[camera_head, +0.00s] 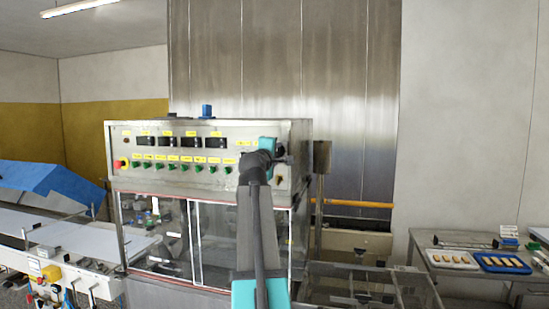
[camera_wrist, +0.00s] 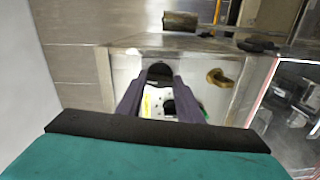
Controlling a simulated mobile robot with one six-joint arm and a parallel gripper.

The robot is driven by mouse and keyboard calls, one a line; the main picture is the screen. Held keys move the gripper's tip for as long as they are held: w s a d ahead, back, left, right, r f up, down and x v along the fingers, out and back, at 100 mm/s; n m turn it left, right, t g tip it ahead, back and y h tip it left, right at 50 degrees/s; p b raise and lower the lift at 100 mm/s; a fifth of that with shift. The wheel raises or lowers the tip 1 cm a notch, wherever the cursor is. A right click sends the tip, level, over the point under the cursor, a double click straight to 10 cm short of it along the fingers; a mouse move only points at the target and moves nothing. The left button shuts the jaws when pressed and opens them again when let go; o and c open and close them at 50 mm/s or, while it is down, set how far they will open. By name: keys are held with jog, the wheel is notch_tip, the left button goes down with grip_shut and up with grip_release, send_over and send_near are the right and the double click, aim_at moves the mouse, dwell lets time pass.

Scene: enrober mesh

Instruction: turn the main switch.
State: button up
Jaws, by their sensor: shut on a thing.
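The control panel (camera_head: 165,180) is the steel front of a cabinet in the head view. My gripper (camera_wrist: 160,82) is at the panel's upper right part, and my arm hides much of that area in the head view. In the wrist view its two dark fingers reach to the panel, shut on a dark rounded knob (camera_wrist: 160,70), which I take to be the main switch. The knob's angle cannot be read. A brass-coloured knob (camera_wrist: 217,77) is beside the fingers, apart from them; it also shows low on the panel's right in the head view (camera_head: 280,181).
A red button (camera_head: 121,164) on a yellow plate is at the panel's left, with a row of green switches (camera_head: 173,167) and dark displays (camera_head: 191,142). Clear guards (camera_head: 175,235) are below. A table with trays (camera_head: 490,252) stands at the right.

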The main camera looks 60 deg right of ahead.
jog(key=shift+d+r+m+b, duration=0.1)
jog(key=shift+m+b, duration=4.1)
jog(key=shift+b, duration=0.45)
jog(key=shift+d+r+m+b, duration=0.1)
jog(key=shift+m+b, duration=4.1)
jog(key=shift+b, duration=0.45)
jog(key=shift+a, duration=0.1)
jog(key=o, duration=1.1)
jog(key=shift+f, duration=0.1)
